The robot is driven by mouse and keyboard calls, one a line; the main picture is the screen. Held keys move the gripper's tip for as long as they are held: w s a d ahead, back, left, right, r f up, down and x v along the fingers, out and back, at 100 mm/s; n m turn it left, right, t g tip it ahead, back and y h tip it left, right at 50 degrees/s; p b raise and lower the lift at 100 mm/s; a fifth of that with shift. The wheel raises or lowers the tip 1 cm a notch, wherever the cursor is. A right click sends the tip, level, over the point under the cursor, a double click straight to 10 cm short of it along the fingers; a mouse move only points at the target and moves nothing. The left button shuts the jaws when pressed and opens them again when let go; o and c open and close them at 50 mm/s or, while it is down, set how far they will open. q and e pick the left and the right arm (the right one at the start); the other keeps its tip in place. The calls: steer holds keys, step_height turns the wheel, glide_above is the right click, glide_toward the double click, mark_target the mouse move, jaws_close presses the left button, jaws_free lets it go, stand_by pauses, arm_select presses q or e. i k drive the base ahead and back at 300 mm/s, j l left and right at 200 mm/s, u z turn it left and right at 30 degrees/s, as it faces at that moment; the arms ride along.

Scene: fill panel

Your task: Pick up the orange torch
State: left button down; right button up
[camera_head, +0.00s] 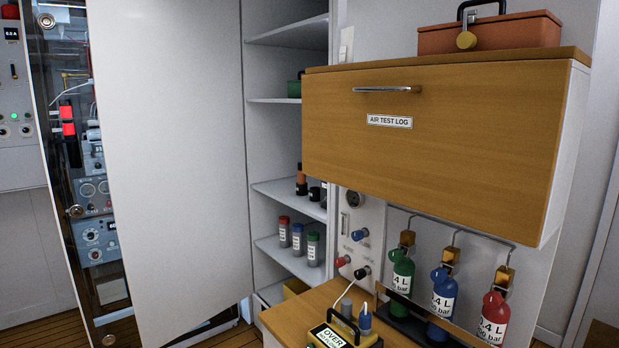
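An upright dark cylinder with orange bands (301,182), which looks like the orange torch, stands on a middle shelf (286,193) of the open white cabinet. It is small in view, so its details are hard to tell. Shorter dark cylinders (314,194) stand just to its right, partly cut off by the wooden cabinet's side. Neither of my grippers shows in the head view.
A large white door (175,160) stands open left of the shelves. The wooden AIR TEST LOG drawer (430,150) juts out on the right. Below the torch stand capped bottles (298,239). A wooden worktop (290,318) holds a yellow device (340,335); coloured gas cylinders (443,295) hang beyond.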

mark_target(300, 177)
steer(key=i+j+z, duration=0.15)
steer(key=i+j, duration=0.35)
steer(key=i+j+z, duration=0.15)
steer(key=i+j, duration=0.45)
steer(key=j, duration=0.35)
